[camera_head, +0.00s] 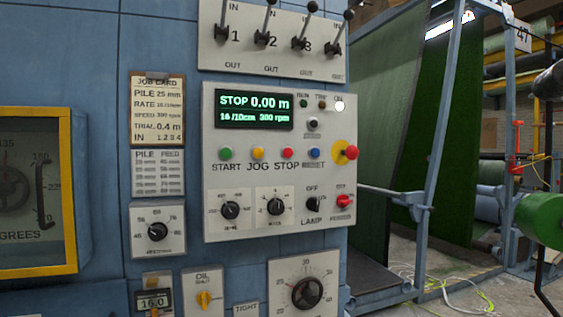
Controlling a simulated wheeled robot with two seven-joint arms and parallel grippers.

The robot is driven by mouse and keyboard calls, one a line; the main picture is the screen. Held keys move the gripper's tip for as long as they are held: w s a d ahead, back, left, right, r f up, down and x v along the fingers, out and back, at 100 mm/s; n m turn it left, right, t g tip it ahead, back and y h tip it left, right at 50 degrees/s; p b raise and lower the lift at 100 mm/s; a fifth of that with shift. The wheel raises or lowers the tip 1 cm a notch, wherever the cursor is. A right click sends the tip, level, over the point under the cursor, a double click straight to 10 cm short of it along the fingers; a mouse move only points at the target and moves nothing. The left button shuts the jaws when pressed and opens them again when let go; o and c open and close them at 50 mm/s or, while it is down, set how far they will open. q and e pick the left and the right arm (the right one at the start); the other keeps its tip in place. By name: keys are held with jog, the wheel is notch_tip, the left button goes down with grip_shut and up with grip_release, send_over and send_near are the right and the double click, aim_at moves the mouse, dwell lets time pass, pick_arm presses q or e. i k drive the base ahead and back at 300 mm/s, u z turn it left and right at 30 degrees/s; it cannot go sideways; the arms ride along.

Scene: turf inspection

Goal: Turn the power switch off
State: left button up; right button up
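A red rotary switch (345,201) sits at the lower right of the light grey control panel (256,180). The small lettering above and below it is too blurred to read surely, so I cannot confirm that it is the power switch or tell its position. A black LAMP knob (313,204) is just left of it. A white indicator (339,106) at the panel's top right is lit. The green-lettered display (254,109) is lit and reads STOP 0.00 m. Neither gripper is in view.
A red mushroom button on yellow (347,152) is above the red switch. START, JOG, STOP and RESET buttons (256,153) run across the panel. Black levers (265,38) stick out above. A blue steel frame (432,150) with green turf (452,150) stands to the right.

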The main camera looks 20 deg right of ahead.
aim_at(342, 201)
jog(key=z, duration=2.5)
jog(key=i, duration=2.25)
jog(key=u, duration=3.1)
